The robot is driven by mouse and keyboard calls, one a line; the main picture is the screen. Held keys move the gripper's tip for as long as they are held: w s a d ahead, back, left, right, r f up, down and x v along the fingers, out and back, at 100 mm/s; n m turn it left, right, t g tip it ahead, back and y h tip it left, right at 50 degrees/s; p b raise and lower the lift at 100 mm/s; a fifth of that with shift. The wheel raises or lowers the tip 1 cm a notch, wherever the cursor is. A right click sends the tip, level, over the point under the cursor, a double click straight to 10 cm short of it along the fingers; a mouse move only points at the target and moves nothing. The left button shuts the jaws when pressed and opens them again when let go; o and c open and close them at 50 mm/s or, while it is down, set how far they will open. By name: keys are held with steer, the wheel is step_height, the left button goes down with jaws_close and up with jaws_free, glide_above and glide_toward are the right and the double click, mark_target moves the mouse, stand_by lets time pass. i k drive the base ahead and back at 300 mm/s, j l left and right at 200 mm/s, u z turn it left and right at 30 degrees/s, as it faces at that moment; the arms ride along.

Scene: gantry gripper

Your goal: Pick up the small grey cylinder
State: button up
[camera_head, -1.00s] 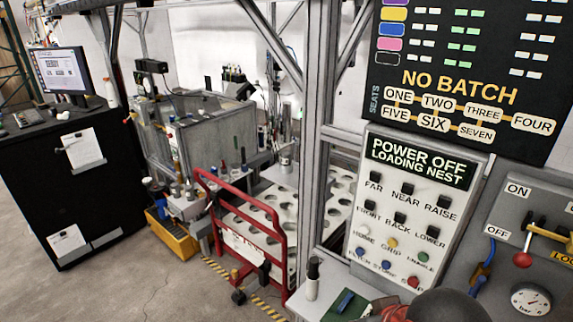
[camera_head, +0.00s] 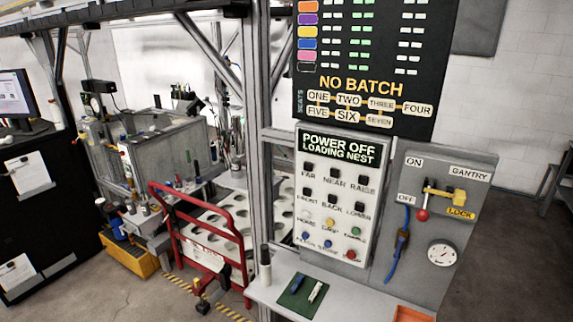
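I cannot say for certain which thing is the small grey cylinder. A small pale, rod-like piece (camera_head: 316,292) lies on a dark green mat (camera_head: 288,301) on the white shelf below the control panel. It is too small to tell its exact shape or whether it is grey. An upright pale cylinder with a black top (camera_head: 265,271) stands left of the mat, at the shelf's left end by the metal post. My gripper is not in view.
A small blue item (camera_head: 297,282) lies on the mat. An orange tray (camera_head: 412,314) is at the shelf's front right, cut by the frame. A red-framed cart (camera_head: 157,222) stands left of the post. The button panel (camera_head: 338,200) rises behind the shelf. Open floor shows at right.

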mark_target(235, 161)
steer(key=i+j+z, duration=0.35)
steer(key=j, duration=0.25)
steer(key=i+j+z, duration=0.3)
steer(key=j, duration=0.4)
steer(key=i+j, duration=0.2)
steer(key=j, duration=0.2)
steer(key=i+j, duration=0.2)
steer(key=j, duration=0.25)
steer(key=i+j, duration=0.2)
steer(key=j, duration=0.2)
steer(key=i+j, duration=0.2)
steer(key=j, duration=0.25)
steer(key=i+j, duration=0.2)
steer(key=j, duration=0.2)
steer(key=i+j, duration=0.15)
steer(key=j, duration=0.3)
steer(key=i+j, duration=0.2)
steer(key=j, duration=0.2)
steer(key=i+j, duration=0.2)
steer(key=j, duration=0.25)
